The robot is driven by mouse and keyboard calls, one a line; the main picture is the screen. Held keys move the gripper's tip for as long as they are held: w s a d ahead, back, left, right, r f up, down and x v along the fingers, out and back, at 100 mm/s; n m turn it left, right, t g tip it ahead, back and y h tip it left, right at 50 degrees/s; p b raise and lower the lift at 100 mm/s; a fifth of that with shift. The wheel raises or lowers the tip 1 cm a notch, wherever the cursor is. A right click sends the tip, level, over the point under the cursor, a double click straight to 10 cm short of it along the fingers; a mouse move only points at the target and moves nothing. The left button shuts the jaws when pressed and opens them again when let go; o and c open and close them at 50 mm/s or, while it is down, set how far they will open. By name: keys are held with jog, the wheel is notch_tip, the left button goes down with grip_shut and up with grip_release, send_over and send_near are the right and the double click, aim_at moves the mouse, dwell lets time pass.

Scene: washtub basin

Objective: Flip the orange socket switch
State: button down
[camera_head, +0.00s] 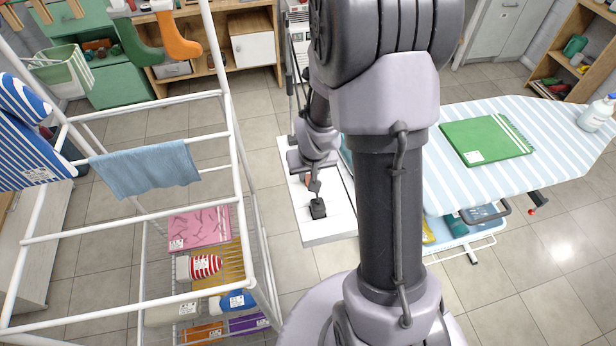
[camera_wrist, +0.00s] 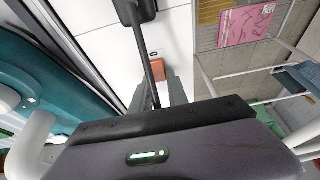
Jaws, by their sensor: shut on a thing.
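The orange socket switch (camera_wrist: 158,67) is a small orange-brown block on a white panel (camera_wrist: 175,35) in the wrist view. My gripper (camera_wrist: 158,88) is at it, with one grey fingertip to each side of its near end, shut on it. In the head view my gripper (camera_head: 315,185) is low over the white panel (camera_head: 328,230), and only a bit of orange shows beside it, mostly hidden by the gripper. A black block (camera_head: 318,208) stands on the panel just in front; in the wrist view this black block (camera_wrist: 135,10) has a dark bar running toward my fingers.
A white drying rack (camera_head: 235,150) with a blue towel (camera_head: 145,170) stands on the left. A striped ironing board (camera_head: 470,185) with a green folded cloth (camera_head: 486,140) is on the right.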

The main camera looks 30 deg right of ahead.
jog(key=c, duration=1.3)
grip_release()
jog(key=p+v, duration=0.6)
jog(key=v, duration=1.1)
jog(key=shift+s+r, duration=0.1)
jog(key=shift+r, duration=0.1)
jog(key=s+a+r+y+b, duration=0.1)
jog(key=s+a+r+b, duration=0.1)
jog(key=s+a, duration=0.2)
jog(key=s+a+r+t+y+b, duration=0.1)
jog(key=s+a+r+b, duration=0.1)
jog(key=a, duration=0.4)
jog(key=s+a+r+m+t+y+b, duration=0.1)
jog(key=s+a+r+b, duration=0.2)
jog(key=s+a, duration=0.2)
jog(key=shift+s+b, duration=0.3)
jog(key=shift+s, duration=0.5)
